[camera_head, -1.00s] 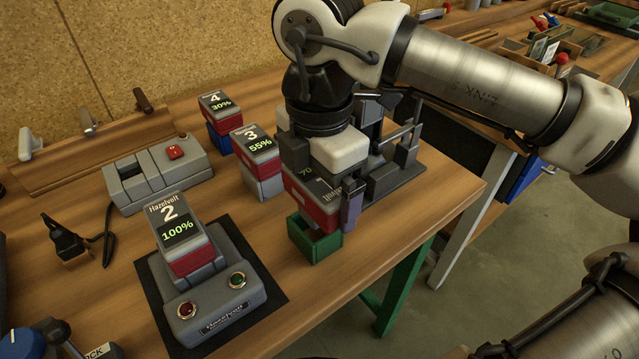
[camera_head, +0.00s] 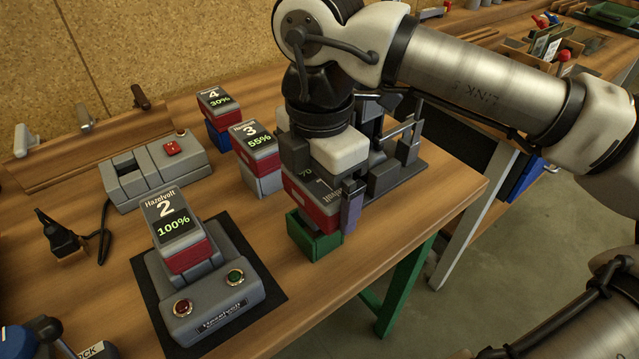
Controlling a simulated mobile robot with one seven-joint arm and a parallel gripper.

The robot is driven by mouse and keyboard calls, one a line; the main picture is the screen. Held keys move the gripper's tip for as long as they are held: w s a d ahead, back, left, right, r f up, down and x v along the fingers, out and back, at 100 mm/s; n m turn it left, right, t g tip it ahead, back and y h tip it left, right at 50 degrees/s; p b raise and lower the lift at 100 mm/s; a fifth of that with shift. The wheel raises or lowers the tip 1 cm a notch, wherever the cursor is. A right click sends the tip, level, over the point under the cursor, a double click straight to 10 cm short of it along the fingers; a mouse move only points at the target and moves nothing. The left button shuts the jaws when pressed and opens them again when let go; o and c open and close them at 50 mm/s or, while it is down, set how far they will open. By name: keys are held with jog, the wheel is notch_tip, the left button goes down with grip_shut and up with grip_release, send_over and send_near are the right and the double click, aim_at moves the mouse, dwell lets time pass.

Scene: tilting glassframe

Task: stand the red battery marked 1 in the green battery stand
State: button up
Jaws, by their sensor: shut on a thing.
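My gripper (camera_head: 330,195) points down near the front edge of the bench. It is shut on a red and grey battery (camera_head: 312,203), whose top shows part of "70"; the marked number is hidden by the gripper. The green battery stand (camera_head: 318,246) is right below this battery. The battery is upright and its lower end is at the stand's opening; I cannot tell how deep it sits or whether it touches the bottom.
Battery 2 (camera_head: 173,222) sits in a grey charger (camera_head: 212,305) on a black mat. Battery 3 (camera_head: 255,143) and battery 4 (camera_head: 214,104) stand behind, in grey and blue stands. A grey device with a red button (camera_head: 172,147) is at the left. A dark metal fixture (camera_head: 395,170) stands close right of my gripper.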

jog(key=shift+f+b, duration=2)
jog(key=shift+f, duration=0.25)
jog(key=o, duration=0.8)
jog(key=shift+r, duration=0.15)
